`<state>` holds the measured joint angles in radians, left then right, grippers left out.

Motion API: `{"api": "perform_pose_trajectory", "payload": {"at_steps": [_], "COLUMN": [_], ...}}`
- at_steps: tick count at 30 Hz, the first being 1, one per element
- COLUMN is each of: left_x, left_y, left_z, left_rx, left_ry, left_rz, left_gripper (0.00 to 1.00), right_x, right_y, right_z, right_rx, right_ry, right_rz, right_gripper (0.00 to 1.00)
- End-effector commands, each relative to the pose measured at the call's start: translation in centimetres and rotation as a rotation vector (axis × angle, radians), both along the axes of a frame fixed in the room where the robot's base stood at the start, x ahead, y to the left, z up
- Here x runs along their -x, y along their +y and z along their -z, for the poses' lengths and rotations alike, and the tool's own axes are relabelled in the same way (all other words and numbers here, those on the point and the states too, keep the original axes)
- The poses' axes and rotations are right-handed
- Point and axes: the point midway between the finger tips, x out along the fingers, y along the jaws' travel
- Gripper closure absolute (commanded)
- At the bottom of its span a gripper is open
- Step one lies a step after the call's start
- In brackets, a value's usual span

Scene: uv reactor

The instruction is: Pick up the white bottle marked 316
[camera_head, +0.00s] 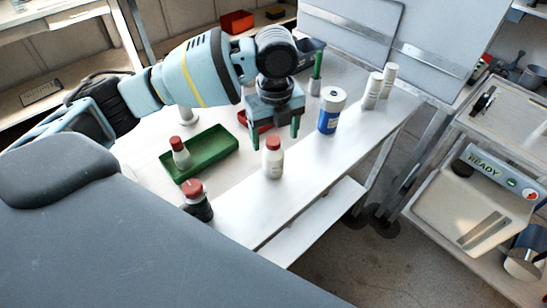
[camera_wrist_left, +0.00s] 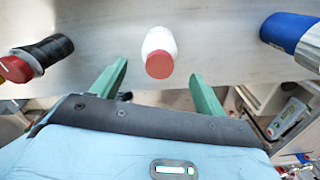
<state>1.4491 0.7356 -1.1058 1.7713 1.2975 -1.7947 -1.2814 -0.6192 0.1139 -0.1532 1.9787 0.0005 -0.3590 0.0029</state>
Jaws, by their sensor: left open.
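A white bottle with a red cap (camera_head: 274,163) stands upright on the white table, near its front edge; its marking is too small to read. My left gripper (camera_head: 274,134) is open and empty, with green fingers pointing down, just behind and above this bottle. In the left wrist view the bottle (camera_wrist_left: 158,42) appears upright, its cap in line with the gap between the open fingertips (camera_wrist_left: 158,72), not gripped. A second white bottle with a red cap (camera_head: 181,156) stands in the green tray (camera_head: 222,137); I cannot read a number on it. My right gripper is not in view.
A dark bottle with a red cap (camera_head: 199,209) stands at the front left. A blue and white jar (camera_head: 330,115) stands to the right. Two white bottles (camera_head: 373,92) stand farther back right. Table between bottle and jar is clear.

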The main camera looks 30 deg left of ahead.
Motion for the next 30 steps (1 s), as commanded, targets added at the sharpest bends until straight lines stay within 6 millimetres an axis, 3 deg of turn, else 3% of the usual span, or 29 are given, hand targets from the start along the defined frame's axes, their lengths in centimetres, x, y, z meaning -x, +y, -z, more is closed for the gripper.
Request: {"api": "perform_pose_trajectory", "payload": {"at_steps": [3,10,19,29,30], "left_x": [0.1,0.1,0.1,0.1,0.1], "left_y": [0.1,0.2,0.4,0.4,0.4], "left_z": [1.4,2.1,6.0,6.5,6.5], "left_rx": [0.000,-0.001,-0.001,0.000,0.000], "left_ry": [0.004,0.003,0.002,-0.001,-0.001], "left_rz": [0.000,-0.001,-0.001,0.000,0.000], "left_gripper": [0.27,0.27,0.27,0.27,0.32], "right_x": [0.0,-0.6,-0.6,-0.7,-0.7], "right_y": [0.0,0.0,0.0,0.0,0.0], "right_z": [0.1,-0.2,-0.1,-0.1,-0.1], "right_rx": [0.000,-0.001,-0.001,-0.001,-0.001], "right_ry": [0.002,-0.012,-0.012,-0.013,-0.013], "right_rz": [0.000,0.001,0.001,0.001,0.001], "right_gripper": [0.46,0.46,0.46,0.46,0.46]}}
